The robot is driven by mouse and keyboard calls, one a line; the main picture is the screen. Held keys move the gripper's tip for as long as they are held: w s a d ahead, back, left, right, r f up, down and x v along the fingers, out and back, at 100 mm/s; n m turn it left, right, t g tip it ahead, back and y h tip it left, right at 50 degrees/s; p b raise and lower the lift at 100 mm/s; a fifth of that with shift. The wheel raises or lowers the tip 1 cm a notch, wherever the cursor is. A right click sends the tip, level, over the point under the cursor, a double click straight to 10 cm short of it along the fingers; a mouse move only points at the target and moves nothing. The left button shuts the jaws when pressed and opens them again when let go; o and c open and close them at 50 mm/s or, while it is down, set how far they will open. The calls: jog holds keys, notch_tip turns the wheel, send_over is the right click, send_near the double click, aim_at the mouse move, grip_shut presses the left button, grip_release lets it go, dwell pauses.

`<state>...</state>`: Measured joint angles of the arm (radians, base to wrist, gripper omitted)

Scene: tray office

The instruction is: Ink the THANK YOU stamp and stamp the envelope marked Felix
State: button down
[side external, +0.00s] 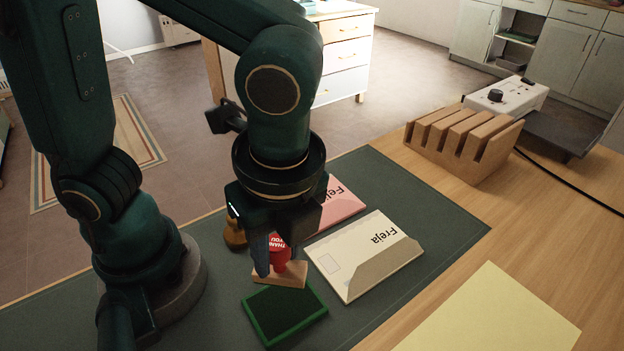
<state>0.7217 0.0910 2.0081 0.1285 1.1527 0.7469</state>
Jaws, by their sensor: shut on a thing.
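The THANK YOU stamp (281,275) has a red handle with white lettering and a pale wooden base. My gripper (276,255) points down and is shut on its red handle. The stamp is upright, just behind the green-rimmed ink pad (308,323), which lies open on the dark mat. I cannot tell whether its base touches the mat. The pink envelope marked Felix (343,205) lies behind and to the right of my gripper, which partly hides it and the end of its name.
A cream envelope marked Freja (340,278) lies right of the stamp. A brown rounded object (234,233) stands left of my gripper, partly hidden. A slotted wooden rack (462,147) and a white device (507,95) stand at the back right. A yellow sheet (490,318) lies front right.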

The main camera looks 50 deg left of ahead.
jog(key=shift+r, duration=0.15)
jog(key=w+a+n, duration=0.3)
jog(key=w+a, duration=0.2)
jog(key=w, duration=0.3)
jog(key=w+a+n, duration=0.3)
jog(key=w+a, duration=0.3)
jog(key=w, duration=0.3)
jog(key=shift+w+a+f+n+g+h, duration=0.2)
jog(key=shift+a+f+n, duration=0.25)
jog(key=shift+a+f, duration=0.65)
jog(key=shift+w+a+f+n+g, duration=0.2)
jog(key=shift+a+f+n, duration=0.3)
jog(key=shift+a+f, duration=0.65)
jog(key=shift+w+a+f+n+g+h, duration=0.1)
jog(key=shift+a+f+n+g, duration=0.3)
jog(key=shift+a+f, duration=0.7)
jog(key=shift+d+f, duration=0.2)
jog(key=shift+f, duration=0.5)
